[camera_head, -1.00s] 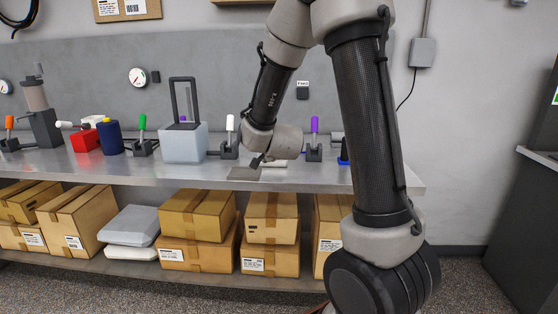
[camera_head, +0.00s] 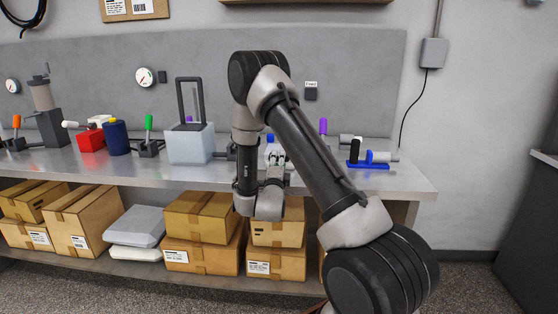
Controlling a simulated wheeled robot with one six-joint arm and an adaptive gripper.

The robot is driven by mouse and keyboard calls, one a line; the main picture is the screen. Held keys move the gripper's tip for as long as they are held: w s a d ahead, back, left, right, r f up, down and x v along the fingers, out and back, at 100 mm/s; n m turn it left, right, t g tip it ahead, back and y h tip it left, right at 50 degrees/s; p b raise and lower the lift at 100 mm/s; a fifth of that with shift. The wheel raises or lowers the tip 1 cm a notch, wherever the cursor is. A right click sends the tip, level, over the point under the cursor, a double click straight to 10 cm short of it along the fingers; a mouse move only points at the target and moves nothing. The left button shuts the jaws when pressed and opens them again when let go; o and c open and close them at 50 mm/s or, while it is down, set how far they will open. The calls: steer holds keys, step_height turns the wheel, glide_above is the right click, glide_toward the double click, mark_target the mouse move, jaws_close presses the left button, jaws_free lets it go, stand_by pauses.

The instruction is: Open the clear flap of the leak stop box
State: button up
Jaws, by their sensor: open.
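A small dark grey box (camera_head: 311,93) is mounted on the grey back panel, with a small white label above it. It may be the leak stop box; the label is too small to read, and I cannot make out a clear flap or its position. My gripper (camera_head: 274,158) is over the front part of the bench, below and left of this box and well apart from it. It points away toward the panel. It is open, and I see nothing held; its fingertips are small and partly unclear.
My arm hides part of the metal bench (camera_head: 215,176). A translucent box with a dark handle (camera_head: 190,146) stands left of my gripper. A purple-handled lever (camera_head: 323,127) and a blue-based clamp (camera_head: 369,165) stand to the right.

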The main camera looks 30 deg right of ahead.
steer(key=shift+x, duration=1.05)
jaws_close()
